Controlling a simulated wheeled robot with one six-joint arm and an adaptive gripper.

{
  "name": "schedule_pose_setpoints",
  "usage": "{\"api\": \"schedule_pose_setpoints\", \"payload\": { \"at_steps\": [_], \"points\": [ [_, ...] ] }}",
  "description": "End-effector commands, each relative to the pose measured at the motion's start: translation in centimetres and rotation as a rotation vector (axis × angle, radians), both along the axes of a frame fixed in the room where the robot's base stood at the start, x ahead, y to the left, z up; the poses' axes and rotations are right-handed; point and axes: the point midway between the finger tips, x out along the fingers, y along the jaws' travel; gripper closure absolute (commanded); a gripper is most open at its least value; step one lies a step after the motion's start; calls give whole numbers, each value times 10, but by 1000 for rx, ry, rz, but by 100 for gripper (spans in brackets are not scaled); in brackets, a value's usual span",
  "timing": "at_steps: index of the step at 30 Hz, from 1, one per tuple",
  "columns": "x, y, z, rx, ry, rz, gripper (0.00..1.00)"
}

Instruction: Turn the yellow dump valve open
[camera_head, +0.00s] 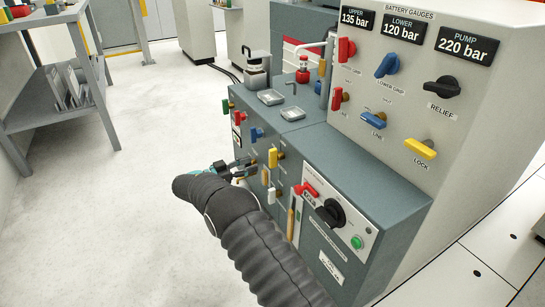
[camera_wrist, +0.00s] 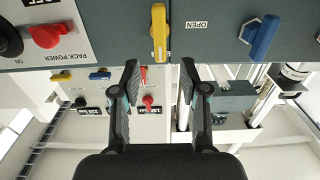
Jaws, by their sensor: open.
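The yellow valve handle (camera_head: 273,157) is on the front face of the grey-green cabinet. In the wrist view the yellow handle (camera_wrist: 159,35) stands lengthwise, up and down in the picture, beside an OPEN label (camera_wrist: 196,25). I take it for the dump valve; its own name label is not readable. My gripper (camera_head: 243,163) is open and empty, close to the cabinet front and left of the handle in the head view. In the wrist view my gripper (camera_wrist: 159,68) has its two fingers spread on either side of the handle's line, with the handle beyond the tips.
A blue handle (camera_wrist: 264,37) and the red PACK POWER knob (camera_wrist: 45,36) flank the yellow one. The control panel (camera_head: 335,216) with a black knob is to its right. A yellow LOCK handle (camera_head: 420,148) is on the upper console. Open floor (camera_head: 130,200) lies left.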

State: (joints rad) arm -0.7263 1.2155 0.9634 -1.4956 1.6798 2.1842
Motion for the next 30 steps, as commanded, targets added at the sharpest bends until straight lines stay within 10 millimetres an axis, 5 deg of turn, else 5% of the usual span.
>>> {"api": "schedule_pose_setpoints", "payload": {
  "at_steps": [15, 29, 30],
  "points": [
    [48, -71, 1, 0, 1, -1, 56],
    [54, -81, 0, 0, 1, 0, 56],
    [54, -81, 0, 0, 1, 0, 64]
  ]
}}
